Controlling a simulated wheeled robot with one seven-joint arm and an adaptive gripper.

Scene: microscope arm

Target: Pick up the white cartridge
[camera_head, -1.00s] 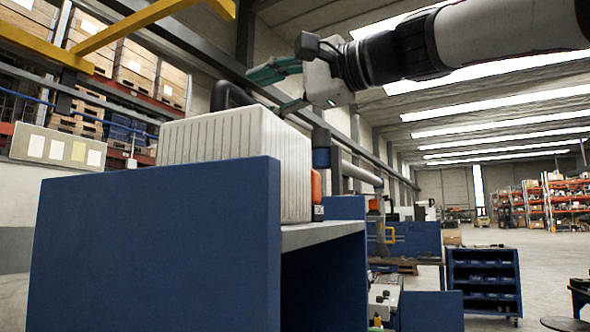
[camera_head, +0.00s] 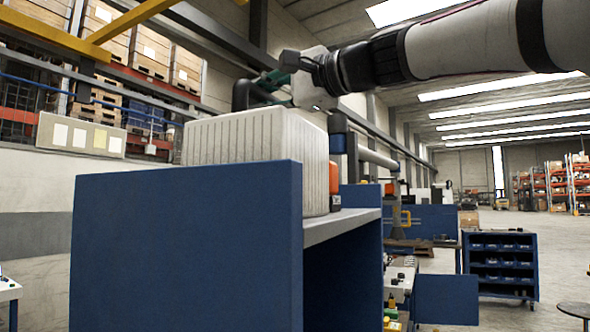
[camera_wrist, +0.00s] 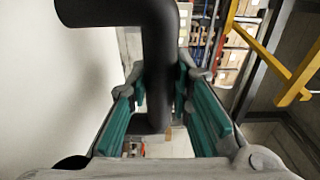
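A large white ribbed box (camera_head: 240,140) stands on the blue bench (camera_head: 190,245). I cannot tell whether it is the white cartridge; no other clear candidate shows. In the wrist view my gripper (camera_wrist: 160,92) is open, with green pads on both sides. The black pipe (camera_wrist: 157,60) shows between and beyond the fingers, beside a large pale surface at left. Contact with the pipe cannot be told.
An orange part (camera_head: 334,178) sits at the box's right side. Yellow bars (camera_wrist: 295,85) stand at right in the wrist view. Loaded shelves (camera_head: 130,60) are at the back left. A blue cart (camera_head: 500,265) stands on the floor at right.

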